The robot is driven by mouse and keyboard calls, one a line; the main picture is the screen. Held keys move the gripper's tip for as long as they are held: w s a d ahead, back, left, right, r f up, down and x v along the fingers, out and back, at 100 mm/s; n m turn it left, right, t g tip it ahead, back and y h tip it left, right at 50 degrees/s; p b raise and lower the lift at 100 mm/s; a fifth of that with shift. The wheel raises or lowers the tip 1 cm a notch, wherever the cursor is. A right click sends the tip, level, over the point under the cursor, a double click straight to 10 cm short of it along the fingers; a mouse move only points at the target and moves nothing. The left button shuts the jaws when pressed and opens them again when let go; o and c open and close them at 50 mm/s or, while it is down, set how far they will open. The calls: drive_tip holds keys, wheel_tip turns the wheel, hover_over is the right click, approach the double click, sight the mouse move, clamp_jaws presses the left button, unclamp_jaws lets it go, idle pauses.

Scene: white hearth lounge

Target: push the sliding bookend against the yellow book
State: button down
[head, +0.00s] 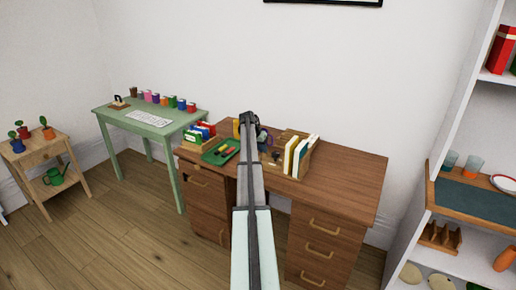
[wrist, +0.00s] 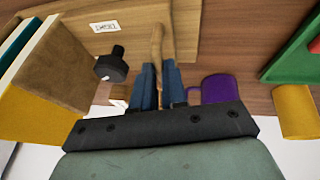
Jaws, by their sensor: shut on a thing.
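My gripper (wrist: 158,68) is low over the brown desk, its blue fingers shut on a slim upright wooden piece (wrist: 157,42). I cannot tell for sure whether this piece belongs to the sliding bookend. It rises beside a pale wooden base with a white label (wrist: 105,27). A dark knob (wrist: 112,65) is left of the fingers, apart from them. Further left, a thick brown-faced block (wrist: 58,68) stands with a yellow book (wrist: 28,118) at its lower edge. In the head view, my gripper (head: 247,118) is left of the book rack (head: 308,165) and partly hides the desk.
A purple mug (wrist: 222,88) is close right of the fingers. A yellow cup (wrist: 295,108) and a green tray (wrist: 290,58) are further right. The desk's right part (head: 350,180) is clear. Light books (head: 298,157) stand in the rack.

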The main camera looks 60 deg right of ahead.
drive_tip(key=shift+s, duration=1.05)
drive_tip(key=c, duration=1.2)
unclamp_jaws()
drive_tip(key=shift+w, duration=0.1)
drive_tip(key=shift+o, duration=0.2)
drive_tip(key=shift+r, duration=0.1)
drive_tip(key=v, duration=1.3)
drive_tip(key=shift+r, duration=0.35)
drive_tip(key=shift+a, duration=0.15)
